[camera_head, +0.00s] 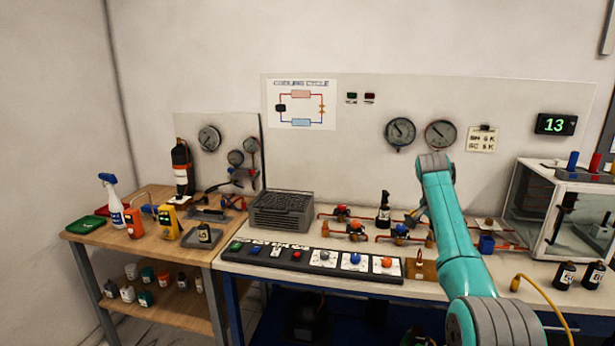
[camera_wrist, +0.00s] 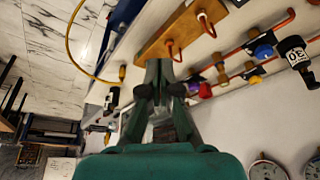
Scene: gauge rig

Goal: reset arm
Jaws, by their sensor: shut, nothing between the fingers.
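My gripper (camera_wrist: 160,70) shows in the wrist view with its dark fingers together and nothing between them. It points toward a wooden board (camera_wrist: 152,48) with copper hooks, which looks close to the fingertips; I cannot tell whether they touch. Part of the bench and pipework is hidden behind the arm.
A dark bottle (camera_wrist: 295,60) and a blue valve knob (camera_wrist: 263,50) stand beside the board. A glass-sided case (camera_head: 562,210) is right of my arm, with a yellow hose (camera_head: 540,296) in front. A button strip (camera_head: 312,261) lines the bench front. Gauges (camera_head: 399,132) hang behind.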

